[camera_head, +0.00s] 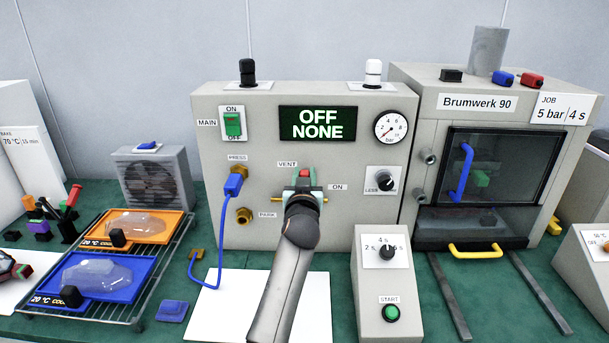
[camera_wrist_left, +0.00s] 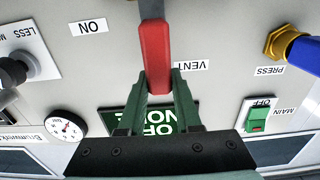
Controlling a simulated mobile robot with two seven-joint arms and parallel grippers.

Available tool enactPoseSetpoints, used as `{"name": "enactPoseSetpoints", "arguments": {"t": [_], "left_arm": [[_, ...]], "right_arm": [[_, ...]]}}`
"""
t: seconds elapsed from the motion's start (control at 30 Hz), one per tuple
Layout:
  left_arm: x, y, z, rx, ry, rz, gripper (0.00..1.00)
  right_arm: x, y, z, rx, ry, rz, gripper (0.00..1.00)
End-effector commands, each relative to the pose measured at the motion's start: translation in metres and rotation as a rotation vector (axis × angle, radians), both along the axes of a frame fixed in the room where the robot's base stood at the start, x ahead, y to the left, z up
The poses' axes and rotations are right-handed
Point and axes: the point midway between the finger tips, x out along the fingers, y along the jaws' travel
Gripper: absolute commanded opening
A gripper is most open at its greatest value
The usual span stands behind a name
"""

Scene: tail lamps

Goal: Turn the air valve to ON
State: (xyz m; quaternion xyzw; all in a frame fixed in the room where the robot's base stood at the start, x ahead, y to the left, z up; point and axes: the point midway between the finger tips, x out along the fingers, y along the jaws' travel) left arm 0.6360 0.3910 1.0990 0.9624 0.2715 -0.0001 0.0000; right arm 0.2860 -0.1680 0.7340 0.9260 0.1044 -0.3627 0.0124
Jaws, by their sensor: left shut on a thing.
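The air valve has a red lever (camera_wrist_left: 155,55) on the grey control panel (camera_head: 225,205). In the left wrist view, which is upside down, the lever runs from its pivot toward the panel's top, beside the VENT label (camera_wrist_left: 193,65). The ON label (camera_head: 337,187) is off to the valve's right in the head view. My left gripper (camera_wrist_left: 161,82) is shut on the red lever, its green fingers on both sides of the end. In the head view my left gripper (camera_head: 304,180) and wrist hide most of the valve. My right gripper is not in view.
The display (camera_head: 318,123) reads OFF NONE. A green main switch (camera_head: 233,124), a gauge (camera_head: 391,127) and a regulator knob (camera_head: 386,180) surround the valve. A blue hose (camera_head: 222,230) hangs at left. A timer box (camera_head: 370,300) stands close at front right.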

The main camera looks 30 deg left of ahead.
Motion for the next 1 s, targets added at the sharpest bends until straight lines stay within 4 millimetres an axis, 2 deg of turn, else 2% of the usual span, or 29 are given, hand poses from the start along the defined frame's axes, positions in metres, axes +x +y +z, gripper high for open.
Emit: {"name": "enactPoseSetpoints", "arguments": {"t": [0.03,0.13,1.0], "left_arm": [[0.0,0.0,0.0001,0.0,0.0,0.0,0.11],[0.0,0.0,0.0001,0.0,0.0,0.0,0.0],[0.0001,0.0003,0.0006,0.001,-0.001,0.0,0.0]], "right_arm": [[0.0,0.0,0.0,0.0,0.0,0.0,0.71],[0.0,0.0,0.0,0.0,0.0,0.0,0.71],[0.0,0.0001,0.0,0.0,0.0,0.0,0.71]]}}
